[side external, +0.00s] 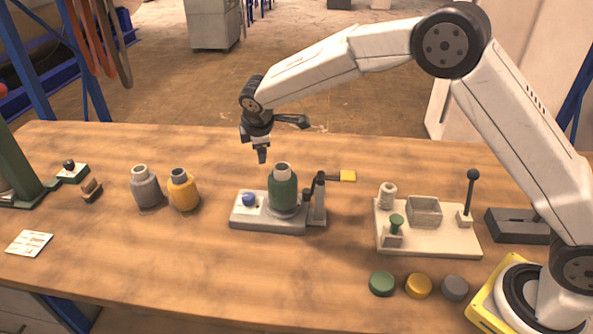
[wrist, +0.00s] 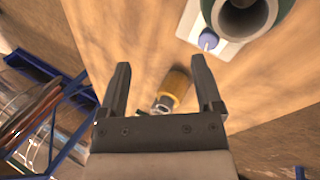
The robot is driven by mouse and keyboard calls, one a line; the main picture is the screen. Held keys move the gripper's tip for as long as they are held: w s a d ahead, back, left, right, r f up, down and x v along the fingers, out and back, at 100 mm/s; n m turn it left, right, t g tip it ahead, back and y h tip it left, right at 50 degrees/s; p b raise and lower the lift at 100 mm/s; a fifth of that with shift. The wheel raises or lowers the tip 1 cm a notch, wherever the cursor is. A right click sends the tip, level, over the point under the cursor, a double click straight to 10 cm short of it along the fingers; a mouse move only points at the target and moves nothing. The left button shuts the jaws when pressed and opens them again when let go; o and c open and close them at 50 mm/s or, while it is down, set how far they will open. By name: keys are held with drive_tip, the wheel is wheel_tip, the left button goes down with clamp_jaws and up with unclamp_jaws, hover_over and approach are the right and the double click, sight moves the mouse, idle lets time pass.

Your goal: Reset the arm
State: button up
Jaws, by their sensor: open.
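My gripper (side external: 262,155) hangs in the air above the table, a little left of and higher than the green bottle (side external: 284,188). In the wrist view my gripper (wrist: 160,85) has its two fingers spread apart with nothing held between them. The green bottle stands upright on a grey and white fixture (side external: 268,224) with a blue knob (side external: 249,199). In the wrist view the green bottle (wrist: 245,15) shows at the top right, seen from above with an open neck. My arm reaches across from its base at the lower right.
A grey bottle (side external: 145,188) and a yellow bottle (side external: 182,190) stand left of the fixture. A cream tray (side external: 430,243) with a black-knobbed lever stands farther right. Green (side external: 382,284), yellow (side external: 418,286) and grey (side external: 455,288) caps lie in front.

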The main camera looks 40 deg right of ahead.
drive_tip(key=s+d+m, duration=0.3)
drive_tip(key=s+m, duration=0.1)
drive_tip(key=s, duration=0.6)
drive_tip(key=s+d+f+m+g+y, duration=0.1)
drive_tip(key=s+d+m, duration=0.3)
drive_tip(key=s, duration=0.7)
drive_tip(key=s+d+m+y, duration=0.1)
drive_tip(key=s+d+m, duration=0.3)
drive_tip(key=s, duration=0.6)
drive_tip(key=shift+s+f+m+g, duration=0.2)
drive_tip(key=shift+f+m+g, duration=0.2)
drive_tip(key=shift+m, duration=0.2)
